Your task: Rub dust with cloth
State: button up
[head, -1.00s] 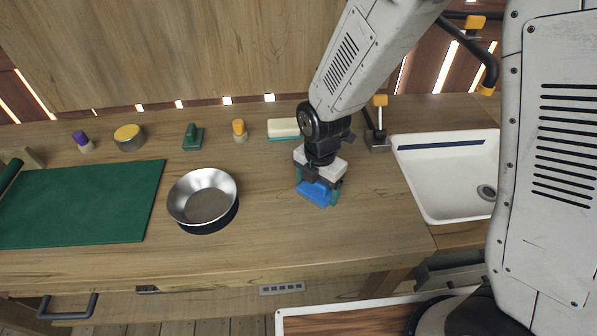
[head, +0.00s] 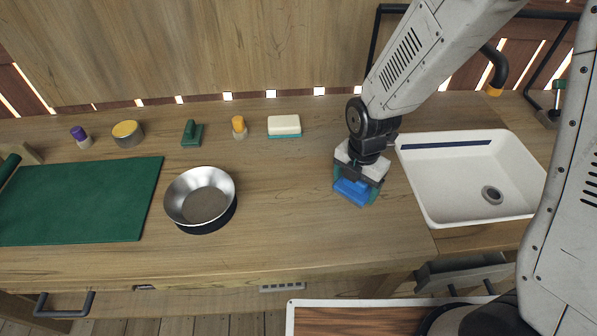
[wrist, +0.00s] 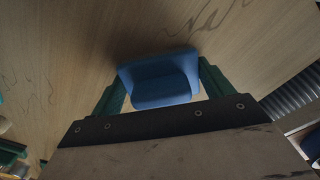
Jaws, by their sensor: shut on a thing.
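My gripper (head: 357,190) is shut on a blue block-like thing (head: 352,193), which I take for the cloth. In the wrist view the blue cloth (wrist: 160,80) sits between the two green fingers of my gripper (wrist: 162,85). It is low over the wooden counter (head: 290,215), left of the sink; I cannot tell whether it touches the wood. Thin dark squiggles (wrist: 215,15) show on the wood in the wrist view; I cannot tell whether they are dust or grain. No clear dust patch shows in the head view.
A white sink (head: 430,195) is just right of my gripper. A metal bowl (head: 200,196) and a green mat (head: 75,203) are to the left. A cream and teal sponge (head: 284,125), a yellow-topped shaker (head: 239,127) and a round tin (head: 127,134) stand along the back. The counter between bowl and gripper is clear.

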notch_tip(320, 180, up, 3)
jog(key=shift+f, duration=0.1)
jog(key=shift+r, duration=2.8)
jog(key=shift+s, duration=0.1)
